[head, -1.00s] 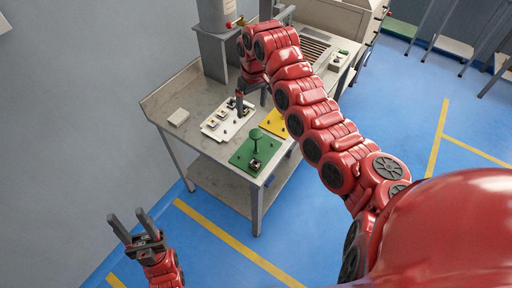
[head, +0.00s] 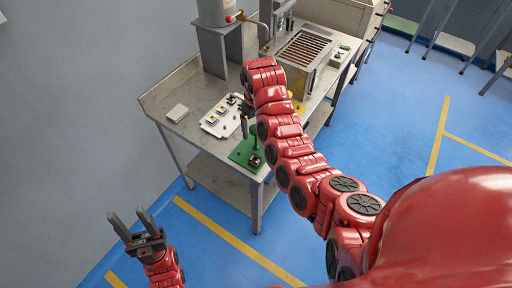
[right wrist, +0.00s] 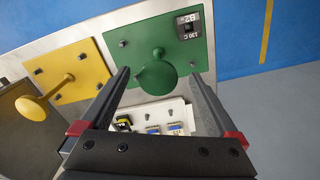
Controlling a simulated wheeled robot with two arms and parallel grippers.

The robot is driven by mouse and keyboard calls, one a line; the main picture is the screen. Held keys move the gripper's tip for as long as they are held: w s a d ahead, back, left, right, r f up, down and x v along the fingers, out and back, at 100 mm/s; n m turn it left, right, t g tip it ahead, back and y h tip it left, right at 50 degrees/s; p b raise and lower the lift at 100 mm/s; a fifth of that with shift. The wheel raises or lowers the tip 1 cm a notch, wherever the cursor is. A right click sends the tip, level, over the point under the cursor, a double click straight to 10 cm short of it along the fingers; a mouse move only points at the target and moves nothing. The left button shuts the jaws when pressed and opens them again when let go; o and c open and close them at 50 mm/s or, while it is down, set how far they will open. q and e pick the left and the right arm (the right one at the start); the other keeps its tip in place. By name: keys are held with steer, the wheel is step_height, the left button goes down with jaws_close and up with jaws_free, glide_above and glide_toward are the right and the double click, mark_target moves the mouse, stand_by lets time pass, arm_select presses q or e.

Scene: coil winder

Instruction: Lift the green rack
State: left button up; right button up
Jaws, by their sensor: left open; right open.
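The green rack (head: 240,157) lies on the near end of the grey workbench, a flat plate with a raised post. In the head view my arm partly hides the rack. My left gripper (head: 130,217) is open and empty, off the bench at lower left.
A yellow plate with its own knob (right wrist: 47,107) lies beside the green rack. A white tray (head: 211,127) with small parts sits behind it. A small pale block (head: 177,113) is at the bench's left. A grey machine (head: 218,40) stands at the back.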

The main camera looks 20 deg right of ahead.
mark_target(256, 139)
steer(key=shift+s+f, duration=0.1)
steer(key=shift+f, duration=0.1)
step_height(256, 139, down, 4)
steer(key=shift+d+r+p, duration=0.1)
steer(key=shift+p, duration=1.05)
steer(key=shift+f, duration=0.45)
jaws_close()
